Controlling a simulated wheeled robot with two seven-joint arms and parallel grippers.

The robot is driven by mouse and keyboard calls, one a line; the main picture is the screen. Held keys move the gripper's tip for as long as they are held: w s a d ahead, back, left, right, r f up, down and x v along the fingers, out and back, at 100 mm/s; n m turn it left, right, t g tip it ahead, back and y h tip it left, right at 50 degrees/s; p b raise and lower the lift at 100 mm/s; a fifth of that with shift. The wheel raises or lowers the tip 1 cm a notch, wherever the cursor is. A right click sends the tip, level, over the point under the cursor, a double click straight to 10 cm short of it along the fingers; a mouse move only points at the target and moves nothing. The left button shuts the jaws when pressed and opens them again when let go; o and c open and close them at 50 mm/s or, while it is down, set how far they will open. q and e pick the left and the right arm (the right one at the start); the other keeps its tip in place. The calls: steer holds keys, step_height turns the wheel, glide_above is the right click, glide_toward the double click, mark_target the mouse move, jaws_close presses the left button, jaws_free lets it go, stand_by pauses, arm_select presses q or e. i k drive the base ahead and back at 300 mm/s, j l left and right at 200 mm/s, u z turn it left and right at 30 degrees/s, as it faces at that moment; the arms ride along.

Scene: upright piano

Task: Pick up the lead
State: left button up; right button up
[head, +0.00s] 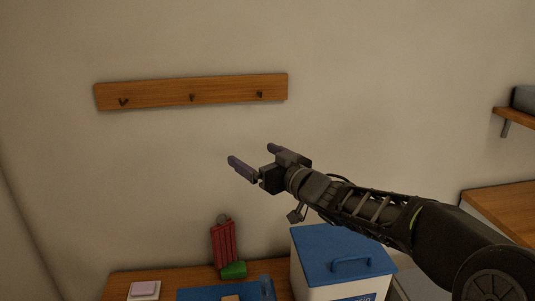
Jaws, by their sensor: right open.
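A red, strap-like bundle (224,243) with a grey round top and a green piece (233,270) at its foot stands or leans against the wall at the back of the wooden surface. It may be the lead, but I cannot tell for sure. My right gripper (250,152) is open and empty, in the air in front of the wall. Its two dark fingers point up and left. It is above and to the right of the red bundle, well apart from it. My left gripper is out of view.
A white bin with a blue handled lid (340,252) stands below my right arm. A blue tray-like thing (205,294) and a pale pink block (144,289) lie on the wooden surface (122,282). Shelves are at right.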

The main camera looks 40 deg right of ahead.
mark_target(223, 235)
steer(key=k, duration=0.9)
